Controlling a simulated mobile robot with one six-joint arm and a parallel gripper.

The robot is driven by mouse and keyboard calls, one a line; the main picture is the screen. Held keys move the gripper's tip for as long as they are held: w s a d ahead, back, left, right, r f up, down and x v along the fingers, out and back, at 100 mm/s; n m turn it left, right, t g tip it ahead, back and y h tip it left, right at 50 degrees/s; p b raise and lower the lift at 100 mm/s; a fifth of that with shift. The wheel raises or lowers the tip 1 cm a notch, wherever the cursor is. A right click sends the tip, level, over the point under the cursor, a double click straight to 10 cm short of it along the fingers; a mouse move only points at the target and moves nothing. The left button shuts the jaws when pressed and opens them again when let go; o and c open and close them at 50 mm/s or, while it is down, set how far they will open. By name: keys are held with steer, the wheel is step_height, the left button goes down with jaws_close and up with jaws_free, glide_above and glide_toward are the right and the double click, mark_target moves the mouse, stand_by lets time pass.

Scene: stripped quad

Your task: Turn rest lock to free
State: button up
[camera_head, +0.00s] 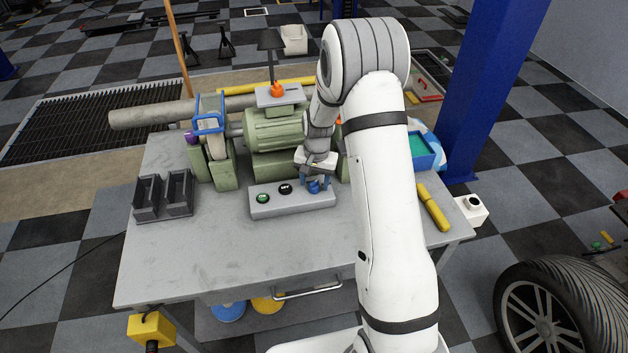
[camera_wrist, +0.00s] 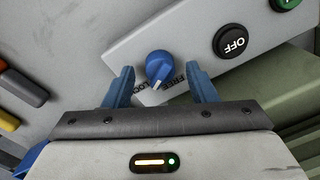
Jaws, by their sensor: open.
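The rest lock is a blue round knob (camera_wrist: 160,68) with a white pointer mark, on the right end of a grey control box (camera_head: 270,207). In the wrist view its mark points down, between the printed words LOCK and FREE; which it favours is hard to tell. My gripper (camera_wrist: 160,86) is open, with one blue finger to the left of the knob and one to the right. There is a visible gap on both sides. In the head view my gripper (camera_head: 316,182) is over the box's right end and mostly hides the knob.
A black OFF button (camera_wrist: 234,41) and a green button (camera_head: 263,198) share the box. A green grinder (camera_head: 272,133) stands behind it. Dark open bins (camera_head: 163,195) are at the table's left, and a yellow-handled tool (camera_head: 434,209) lies at right. The table front is clear.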

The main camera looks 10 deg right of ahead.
steer(key=shift+f, duration=0.45)
steer(key=shift+c, duration=0.4)
steer(key=c, duration=0.9)
